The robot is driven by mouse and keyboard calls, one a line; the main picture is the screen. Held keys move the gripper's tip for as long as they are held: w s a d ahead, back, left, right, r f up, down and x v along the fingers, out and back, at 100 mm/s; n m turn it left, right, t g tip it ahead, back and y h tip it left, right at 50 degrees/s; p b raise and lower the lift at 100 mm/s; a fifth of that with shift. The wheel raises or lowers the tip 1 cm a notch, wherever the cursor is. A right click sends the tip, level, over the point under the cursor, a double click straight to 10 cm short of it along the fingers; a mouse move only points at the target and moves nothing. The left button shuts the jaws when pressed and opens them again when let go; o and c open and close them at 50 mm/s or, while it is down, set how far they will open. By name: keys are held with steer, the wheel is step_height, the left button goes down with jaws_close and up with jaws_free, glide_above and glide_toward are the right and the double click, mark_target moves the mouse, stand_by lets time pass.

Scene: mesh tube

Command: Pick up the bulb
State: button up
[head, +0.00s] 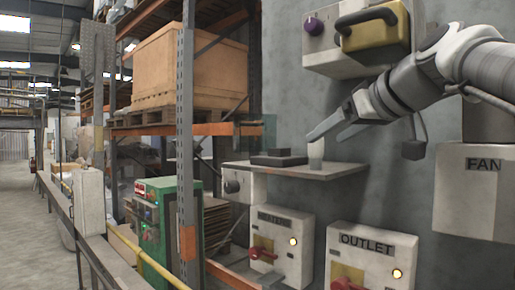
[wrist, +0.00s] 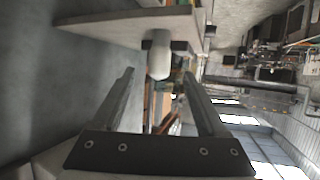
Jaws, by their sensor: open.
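The bulb, a small whitish rounded piece (head: 316,153), stands on a grey wall shelf (head: 300,173), near its middle. My gripper (head: 325,138) is open, reaching in from the upper right, with its fingers pointing left and down close to the bulb. In the wrist view the bulb (wrist: 158,58) lies straight ahead, around the gap between the fingertips of my gripper (wrist: 159,75), near the shelf (wrist: 115,27). I cannot tell whether a finger touches it. Nothing is held.
A flat dark block (head: 278,158) lies on the shelf left of the bulb. Above is a box with a yellow handle block (head: 375,32). Below are the OUTLET box (head: 372,258) and another switch box (head: 281,245). A FAN box (head: 478,195) is at right. A rack post (head: 186,140) stands at left.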

mark_target(321, 142)
steer(key=p+x, duration=0.1)
steer(key=x, duration=0.5)
steer(key=shift+w+f, duration=0.1)
steer(key=shift+w, duration=0.1)
jaws_close()
